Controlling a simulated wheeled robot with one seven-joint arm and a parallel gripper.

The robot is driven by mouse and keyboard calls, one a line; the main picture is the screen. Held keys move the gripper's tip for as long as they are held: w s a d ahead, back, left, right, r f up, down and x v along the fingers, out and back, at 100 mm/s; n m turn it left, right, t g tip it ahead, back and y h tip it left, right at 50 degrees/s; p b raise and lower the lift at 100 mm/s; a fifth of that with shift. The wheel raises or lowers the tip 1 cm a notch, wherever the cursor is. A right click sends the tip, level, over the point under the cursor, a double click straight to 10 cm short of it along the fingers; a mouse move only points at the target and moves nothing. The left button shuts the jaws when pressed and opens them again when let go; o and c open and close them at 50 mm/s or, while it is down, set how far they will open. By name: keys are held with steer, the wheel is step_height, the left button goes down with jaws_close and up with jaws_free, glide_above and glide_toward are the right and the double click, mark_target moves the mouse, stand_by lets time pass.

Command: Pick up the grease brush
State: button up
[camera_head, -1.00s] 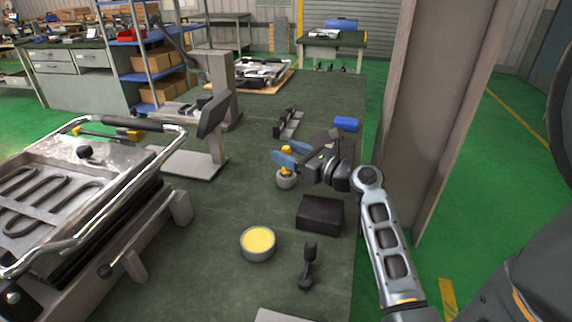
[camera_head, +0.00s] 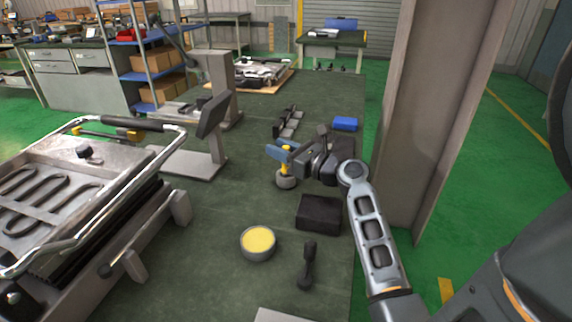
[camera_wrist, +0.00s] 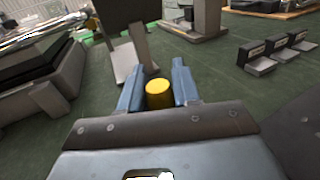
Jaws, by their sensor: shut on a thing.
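The grease brush, seen as a yellow handle (camera_head: 285,166), stands upright in a small grey round base or cup (camera_head: 286,183) on the green work surface. In the wrist view its yellow round top (camera_wrist: 159,94) shows between the blue fingers. My gripper (camera_head: 284,151) is shut on the yellow handle, with one finger on each side of it. In the wrist view my gripper (camera_wrist: 156,88) points over the table. The brush's lower end is hidden, and I cannot tell whether the base is fixed to it.
A round tin of yellow grease (camera_head: 258,240), a black block (camera_head: 319,213) and a small dark tool (camera_head: 308,266) are nearer.

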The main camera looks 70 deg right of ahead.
steer(key=shift+r, duration=0.15)
steer(key=shift+c, duration=0.2)
steer(key=s+d+r+p, duration=0.1)
steer(key=s+d+r, duration=0.6)
steer(key=r, duration=0.3)
steer(key=shift+s+d+r, duration=0.35)
steer(key=shift+d, duration=0.55)
steer(key=shift+p, duration=0.3)
stand_by(1.3)
